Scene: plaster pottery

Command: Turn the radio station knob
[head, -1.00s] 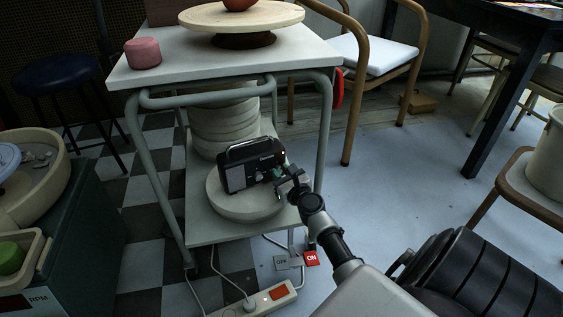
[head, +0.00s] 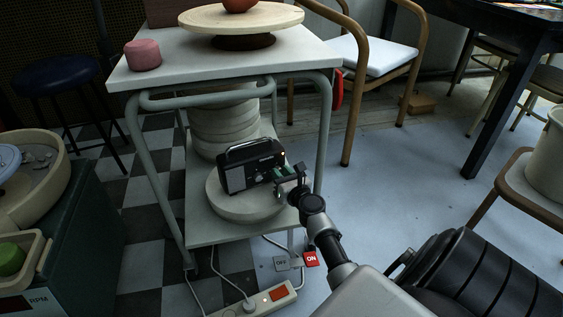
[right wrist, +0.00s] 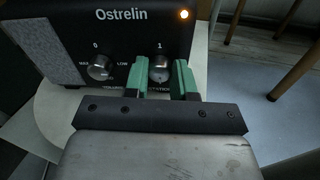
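The black radio (head: 250,167), marked "Ostrelin" in the right wrist view (right wrist: 120,15), stands on a round plaster slab (head: 243,208) on the cart's lower shelf. Its station knob (right wrist: 159,71) is round and silver, below the mark "1". The similar volume knob (right wrist: 101,68) is to its left. My right gripper (right wrist: 159,80) has green fingertips, one on each side of the station knob. Narrow gaps seem to show between knob and fingers. In the head view the right gripper (head: 285,173) is at the radio's front right. My left gripper is not in view.
An orange light glows on the radio (right wrist: 183,14). The cart's front legs (head: 160,175) and upper top (head: 190,65) frame the shelf. Stacked plaster slabs (head: 225,125) stand behind the radio. A power strip (head: 265,302) and ON/OFF tags (head: 311,259) are on the floor below.

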